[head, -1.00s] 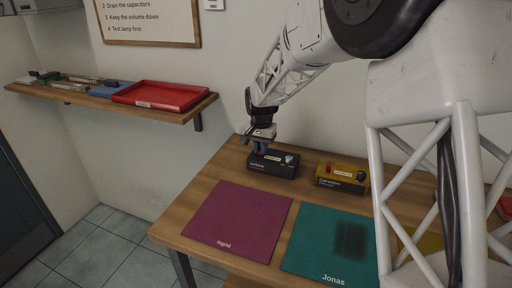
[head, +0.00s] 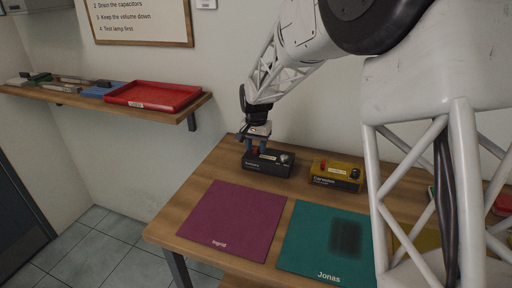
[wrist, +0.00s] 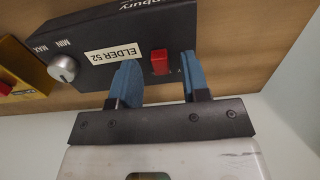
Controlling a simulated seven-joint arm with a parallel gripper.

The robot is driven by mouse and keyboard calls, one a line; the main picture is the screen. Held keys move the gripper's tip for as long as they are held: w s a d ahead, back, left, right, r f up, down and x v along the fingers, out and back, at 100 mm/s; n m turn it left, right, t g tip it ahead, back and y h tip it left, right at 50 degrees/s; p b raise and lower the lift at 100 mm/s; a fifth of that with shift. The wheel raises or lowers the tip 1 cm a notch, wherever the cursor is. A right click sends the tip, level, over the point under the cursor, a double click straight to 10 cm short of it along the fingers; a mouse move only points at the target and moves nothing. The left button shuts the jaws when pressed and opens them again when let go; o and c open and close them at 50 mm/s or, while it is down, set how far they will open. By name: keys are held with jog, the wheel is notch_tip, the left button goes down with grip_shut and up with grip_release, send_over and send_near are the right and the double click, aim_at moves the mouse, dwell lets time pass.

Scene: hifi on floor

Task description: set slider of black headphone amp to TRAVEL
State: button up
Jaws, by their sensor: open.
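The black headphone amp (head: 267,165) stands at the back left of the table. In the wrist view the black amp (wrist: 118,40) shows a silver knob (wrist: 62,68) marked MIN and MAX, a label reading ELDER 52 and a red slider cap (wrist: 159,62). My gripper (head: 256,149) is over the amp's left end. In the wrist view my gripper (wrist: 158,78) is open, its two blue fingers on either side of the red cap, with a gap visible at least on the left. The slider's markings are mostly hidden by the right finger, so its setting cannot be read.
A yellow device (head: 337,174) with a red control and a dark knob stands just right of the amp. A maroon mat (head: 231,220) and a teal mat (head: 310,245) lie in front. A shelf with a red tray (head: 152,95) hangs at the left.

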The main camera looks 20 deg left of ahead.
aim_at(256, 149)
jog(key=shift+r, duration=3.65)
jog(key=shift+d+r, duration=0.1)
jog(key=shift+d, duration=0.15)
jog(key=s+d+r, duration=0.3)
jog(key=s+d, duration=0.2)
jog(key=d, duration=0.5)
jog(key=s+d+r+t, duration=0.1)
jog(key=s+d+r, duration=0.3)
jog(key=d, duration=0.5)
jog(key=s+d+r, duration=0.2)
jog(key=s+d, duration=0.4)
jog(key=d, duration=0.4)
jog(key=s+d+f, duration=0.1)
jog(key=s+d, duration=0.4)
jog(key=s, duration=0.3)
jog(key=s+d+f+t, duration=0.1)
jog(key=s+d+f, duration=0.1)
jog(key=s+d, duration=0.4)
jog(key=s+d+f, duration=0.2)
jog(key=s+d, duration=0.3)
jog(key=s, duration=0.6)
jog(key=shift+s+d+t, duration=0.15)
jog(key=shift+s+t, duration=0.1)
jog(key=shift+t, duration=0.05)
